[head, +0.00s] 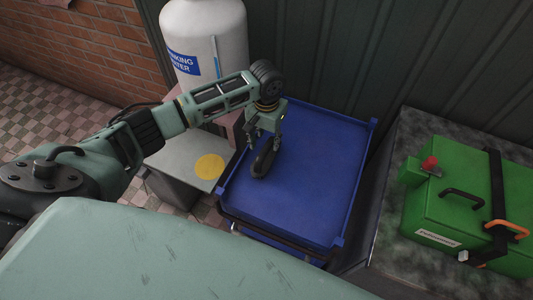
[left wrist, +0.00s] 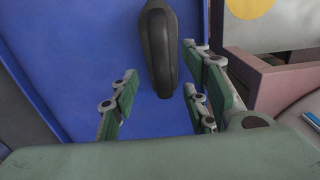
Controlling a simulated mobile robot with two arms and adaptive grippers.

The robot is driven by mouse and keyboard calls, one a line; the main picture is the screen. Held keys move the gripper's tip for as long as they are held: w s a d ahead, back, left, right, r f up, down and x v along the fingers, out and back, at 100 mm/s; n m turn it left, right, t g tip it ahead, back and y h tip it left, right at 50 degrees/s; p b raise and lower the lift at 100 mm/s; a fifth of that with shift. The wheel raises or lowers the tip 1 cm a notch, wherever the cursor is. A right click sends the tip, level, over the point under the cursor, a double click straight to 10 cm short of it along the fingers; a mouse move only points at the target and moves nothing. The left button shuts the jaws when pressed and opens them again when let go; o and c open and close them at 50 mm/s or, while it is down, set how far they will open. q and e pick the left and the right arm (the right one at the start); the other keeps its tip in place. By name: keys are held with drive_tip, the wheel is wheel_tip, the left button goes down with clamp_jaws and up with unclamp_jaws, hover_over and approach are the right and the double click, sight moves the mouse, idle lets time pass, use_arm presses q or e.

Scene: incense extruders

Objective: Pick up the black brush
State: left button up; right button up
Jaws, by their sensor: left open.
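The black brush (head: 263,160) lies on the blue cart top (head: 316,170), near its left edge. My left gripper (head: 262,139) is above the brush in the head view, pointing down. In the left wrist view the brush (left wrist: 160,48) is a dark, elongated rounded shape against the blue surface. The open green-padded fingers of the left gripper (left wrist: 160,100) stand on either side of the brush's near end, with nothing held. In that view the gap between fingers and brush in height cannot be told. My right gripper is not in view.
A white water tank (head: 205,45) stands behind my left arm. A grey box with a yellow disc (head: 209,167) is left of the cart. A green case (head: 465,205) sits on a dark counter at right. The cart has a raised rim; its right part is clear.

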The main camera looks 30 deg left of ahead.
sight(265, 149)
use_arm(q)
wheel_tip(265, 149, down, 2)
drive_tip(key=shift+s+p, duration=0.15)
drive_tip(key=shift+p, duration=0.25)
wheel_tip(265, 149, down, 4)
drive_tip(key=shift+a+r+p, duration=0.1)
drive_tip(key=shift+r+p, duration=0.1)
drive_tip(key=shift+p, duration=0.15)
drive_tip(key=shift+f, duration=0.3)
drive_tip(key=c, duration=1)
clamp_jaws()
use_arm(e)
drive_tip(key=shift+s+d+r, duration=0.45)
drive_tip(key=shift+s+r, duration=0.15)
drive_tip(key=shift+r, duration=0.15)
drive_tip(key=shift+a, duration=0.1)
